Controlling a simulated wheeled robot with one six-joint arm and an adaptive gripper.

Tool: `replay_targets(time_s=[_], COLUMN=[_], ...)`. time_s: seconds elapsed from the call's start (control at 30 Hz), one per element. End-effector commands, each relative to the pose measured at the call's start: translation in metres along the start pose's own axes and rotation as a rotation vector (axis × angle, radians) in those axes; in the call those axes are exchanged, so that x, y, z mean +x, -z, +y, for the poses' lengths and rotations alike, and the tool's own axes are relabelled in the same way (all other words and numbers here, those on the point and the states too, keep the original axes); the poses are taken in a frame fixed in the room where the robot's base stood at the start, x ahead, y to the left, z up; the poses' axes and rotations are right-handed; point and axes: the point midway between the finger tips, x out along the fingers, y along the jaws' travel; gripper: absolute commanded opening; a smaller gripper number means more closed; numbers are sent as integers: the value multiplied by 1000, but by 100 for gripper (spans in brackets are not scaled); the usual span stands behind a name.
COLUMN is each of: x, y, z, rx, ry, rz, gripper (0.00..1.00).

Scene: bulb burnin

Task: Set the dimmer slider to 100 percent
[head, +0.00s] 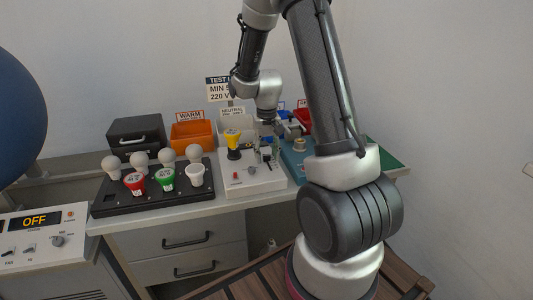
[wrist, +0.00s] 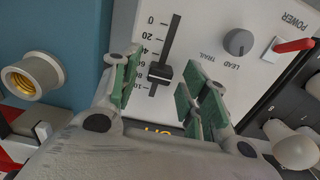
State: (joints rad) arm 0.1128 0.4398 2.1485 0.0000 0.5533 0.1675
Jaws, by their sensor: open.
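The dimmer slider has a black knob (wrist: 160,73) in a dark vertical slot on a white panel (wrist: 205,30), beside a printed scale. In the wrist view the 0 mark is at the top and the 100 mark is lower, partly hidden by my left finger. The knob sits in the lower part of the slot, around the 80 mark. My gripper (wrist: 162,82) is open, with a green-padded finger on either side of the knob. I cannot tell whether either finger touches it. In the head view my gripper (head: 268,152) is over the white tester box (head: 252,184), and the slider is largely hidden there.
On the panel are a grey LEAD TRAIL knob (wrist: 238,42) and a red POWER switch (wrist: 293,45). A teal unit with a brass socket (wrist: 32,77) lies left. A black bulb rack (head: 150,207) stands left of the tester. An orange bin (head: 192,135) stands behind.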

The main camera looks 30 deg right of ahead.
Motion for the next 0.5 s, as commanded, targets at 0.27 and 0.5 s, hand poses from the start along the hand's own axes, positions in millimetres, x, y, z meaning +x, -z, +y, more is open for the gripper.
replay_targets(time_s=[0.27,0.5], x=[2,2], y=[0,0], z=[0,0], rx=[0,0], ry=[0,0], rz=[0,0], gripper=[43,0])
